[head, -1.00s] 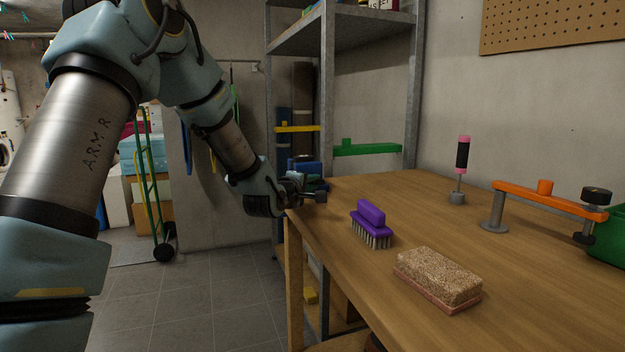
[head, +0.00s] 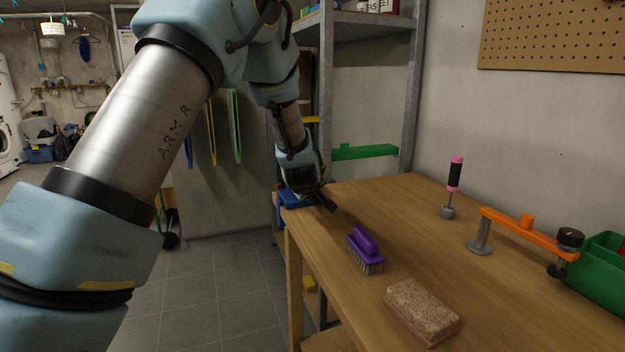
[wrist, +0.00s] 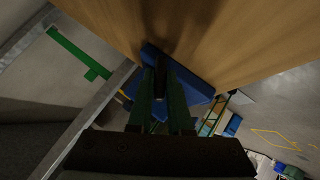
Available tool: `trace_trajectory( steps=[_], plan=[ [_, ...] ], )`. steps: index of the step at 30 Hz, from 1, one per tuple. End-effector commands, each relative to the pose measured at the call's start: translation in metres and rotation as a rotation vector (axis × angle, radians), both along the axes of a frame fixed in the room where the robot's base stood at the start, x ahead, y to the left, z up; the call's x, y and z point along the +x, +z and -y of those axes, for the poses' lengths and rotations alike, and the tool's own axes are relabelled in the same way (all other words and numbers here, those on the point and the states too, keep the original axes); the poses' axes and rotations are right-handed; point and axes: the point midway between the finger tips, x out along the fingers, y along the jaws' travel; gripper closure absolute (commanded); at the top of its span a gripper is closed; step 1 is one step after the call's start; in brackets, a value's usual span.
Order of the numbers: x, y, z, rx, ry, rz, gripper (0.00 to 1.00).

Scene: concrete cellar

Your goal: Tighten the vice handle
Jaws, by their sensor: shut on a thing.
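The blue vice (head: 292,198) sits at the far left corner of the wooden workbench (head: 410,225), partly hidden behind my gripper (head: 314,190). In the wrist view the vice (wrist: 196,88) lies behind my gripper (wrist: 160,78), at the bench edge. The fingers are shut on a dark, narrow part at the vice, which I take to be its handle (wrist: 160,62). Most of the handle is hidden by the fingers and shadow.
A purple brush (head: 365,250) and a brown sponge-like block (head: 422,312) lie on the bench. A pink-black tool (head: 455,175), an orange clamp arm (head: 526,232) and a green bin (head: 597,275) stand to the right. A metal shelf (head: 412,95) rises behind.

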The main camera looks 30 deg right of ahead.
Motion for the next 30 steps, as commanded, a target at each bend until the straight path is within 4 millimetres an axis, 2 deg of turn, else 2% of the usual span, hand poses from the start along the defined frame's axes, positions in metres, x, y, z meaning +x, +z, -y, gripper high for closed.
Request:
trace_trajectory(
  steps=[1,4,18,30],
  plan=[
    [-0.0020,0.0103,0.0019,0.036,-0.003,0.003,1.00],
    [-0.0022,0.0117,0.0030,0.104,-0.005,0.013,1.00],
    [-0.0018,0.0069,0.0059,0.406,-0.005,0.057,1.00],
    [-0.0011,0.0030,0.0070,0.551,-0.002,0.073,1.00]
  ],
)
